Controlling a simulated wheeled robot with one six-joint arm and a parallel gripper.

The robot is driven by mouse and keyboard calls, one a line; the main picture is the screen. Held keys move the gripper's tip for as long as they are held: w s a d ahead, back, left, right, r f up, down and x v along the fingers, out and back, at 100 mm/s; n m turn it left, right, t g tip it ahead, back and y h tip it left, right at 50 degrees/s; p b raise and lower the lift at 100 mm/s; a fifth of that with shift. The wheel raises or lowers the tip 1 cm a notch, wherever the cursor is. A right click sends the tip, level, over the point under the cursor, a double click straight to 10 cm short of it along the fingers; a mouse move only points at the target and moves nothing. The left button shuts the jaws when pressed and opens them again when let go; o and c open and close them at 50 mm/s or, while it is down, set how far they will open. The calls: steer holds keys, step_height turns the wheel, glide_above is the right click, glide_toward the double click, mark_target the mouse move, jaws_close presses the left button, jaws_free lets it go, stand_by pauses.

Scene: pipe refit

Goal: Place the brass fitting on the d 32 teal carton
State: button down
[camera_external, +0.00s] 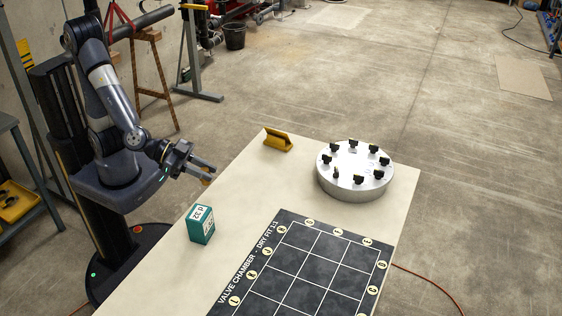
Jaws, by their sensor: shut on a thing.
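The teal carton (201,238) stands upright near the left edge of the pale table, with a white label that reads d 32. My gripper (208,176) is in the air above and behind the carton, apart from it. It is shut on a small brass-coloured piece (207,182), which looks like the brass fitting. The fitting is mostly hidden by the fingers and too small to make out its shape.
A round grey disc (352,190) with several black fittings on top stands at the back right of the table (250,190). A yellow holder (278,140) is at the back. A dark gridded mat (318,262) covers the front right. The table between carton and disc is clear.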

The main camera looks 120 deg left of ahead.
steer(key=s+d+r, duration=0.1)
steer(key=d, duration=0.2)
steer(key=m+h+b, duration=0.1)
steer(key=b, duration=0.3)
glide_above(199, 213)
step_height(199, 213, down, 10)
steer(key=shift+r, duration=0.2)
steer(key=shift+f+b, duration=0.2)
steer(key=shift+b, duration=0.1)
steer(key=c, duration=1.2)
jaws_free()
steer(key=shift+s, duration=0.1)
steer(key=shift+r, duration=0.1)
